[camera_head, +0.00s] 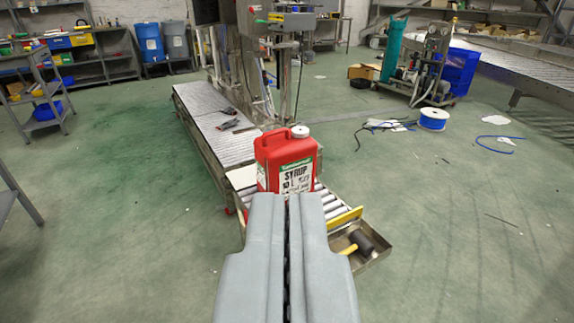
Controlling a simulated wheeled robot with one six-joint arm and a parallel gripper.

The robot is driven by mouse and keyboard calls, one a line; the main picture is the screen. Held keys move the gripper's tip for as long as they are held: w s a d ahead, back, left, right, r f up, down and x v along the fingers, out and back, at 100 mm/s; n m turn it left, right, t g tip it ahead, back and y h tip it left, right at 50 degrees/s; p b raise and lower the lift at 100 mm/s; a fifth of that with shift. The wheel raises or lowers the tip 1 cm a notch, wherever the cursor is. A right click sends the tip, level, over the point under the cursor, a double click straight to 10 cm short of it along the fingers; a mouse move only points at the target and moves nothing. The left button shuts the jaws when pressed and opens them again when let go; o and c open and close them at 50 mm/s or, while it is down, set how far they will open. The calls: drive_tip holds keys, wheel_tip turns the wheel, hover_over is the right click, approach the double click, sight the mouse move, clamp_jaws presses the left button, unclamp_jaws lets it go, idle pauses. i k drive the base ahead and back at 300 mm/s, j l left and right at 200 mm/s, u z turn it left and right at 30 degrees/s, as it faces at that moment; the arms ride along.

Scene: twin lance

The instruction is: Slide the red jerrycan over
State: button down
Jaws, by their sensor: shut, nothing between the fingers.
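The red jerrycan (270,154) stands upright on the near end of a roller conveyor. It has a white cap, a top handle and a label reading SYRUP. My gripper (287,197) is shut and empty, in the lower middle of the view. Its fingertips point at the jerrycan and cover its lower front. I cannot tell whether the fingertips touch it.
The conveyor (196,98) runs back and left from the jerrycan, with small dark tools (230,124) on it. A metal tray (376,255) with a dark cylinder lies right of the near end. A blue-and-white spool (433,118) stands on open green floor at right.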

sight(286, 160)
drive_tip(key=i+j+z, duration=0.3)
drive_tip(key=i+j, duration=2.8)
drive_tip(key=j, duration=0.1)
